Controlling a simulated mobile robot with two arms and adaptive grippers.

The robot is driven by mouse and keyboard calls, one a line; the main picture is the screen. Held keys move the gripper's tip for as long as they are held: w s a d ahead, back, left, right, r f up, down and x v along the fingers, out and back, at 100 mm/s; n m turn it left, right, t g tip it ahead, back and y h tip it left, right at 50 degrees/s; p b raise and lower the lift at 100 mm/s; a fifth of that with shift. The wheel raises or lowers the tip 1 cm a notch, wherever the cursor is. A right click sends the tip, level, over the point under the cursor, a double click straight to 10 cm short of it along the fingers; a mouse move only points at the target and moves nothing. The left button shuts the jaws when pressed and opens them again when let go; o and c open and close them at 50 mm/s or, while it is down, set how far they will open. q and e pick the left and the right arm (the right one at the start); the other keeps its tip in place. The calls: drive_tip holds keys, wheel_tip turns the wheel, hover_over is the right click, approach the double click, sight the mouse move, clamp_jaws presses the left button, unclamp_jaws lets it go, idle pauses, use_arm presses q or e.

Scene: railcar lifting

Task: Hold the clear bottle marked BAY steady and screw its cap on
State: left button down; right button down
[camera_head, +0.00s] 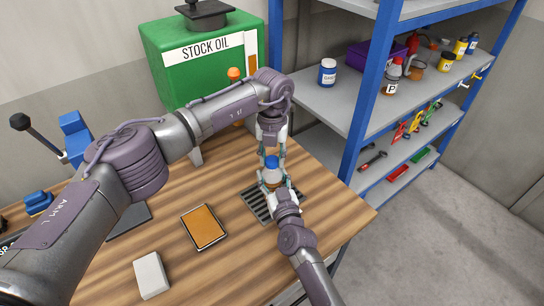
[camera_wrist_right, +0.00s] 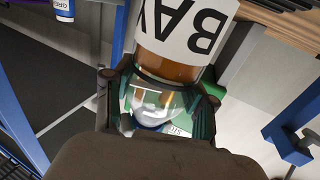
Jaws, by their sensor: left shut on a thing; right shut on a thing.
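The bottle marked BAY (camera_head: 271,177) stands over the dark grate on the bench, with a blue cap (camera_head: 271,161) at its top. In the right wrist view the bottle (camera_wrist_right: 185,30) appears upside down, with a white BAY label, amber liquid and a clear upper part. My right gripper (camera_head: 278,184) is shut on the bottle from the near side; its fingers also show around the clear part in the wrist view (camera_wrist_right: 160,95). My left gripper (camera_head: 271,150) comes down from above and is shut on the cap. Whether the cap's thread is engaged cannot be seen.
A dark slotted grate (camera_head: 257,204) lies beneath the bottle. An orange-topped pad (camera_head: 203,227) and a white block (camera_head: 151,275) lie on the wooden bench. A green STOCK OIL tank (camera_head: 200,75) stands behind. Blue-framed shelves (camera_head: 345,100) with bottles and tools stand close on the right.

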use_arm(q)
drive_tip(key=m, duration=0.8)
drive_tip(key=shift+m, duration=0.4)
drive_tip(key=m, duration=1)
drive_tip(key=c, duration=0.7)
unclamp_jaws()
drive_tip(key=shift+o, duration=0.2)
wheel_tip(320, 180, up, 12)
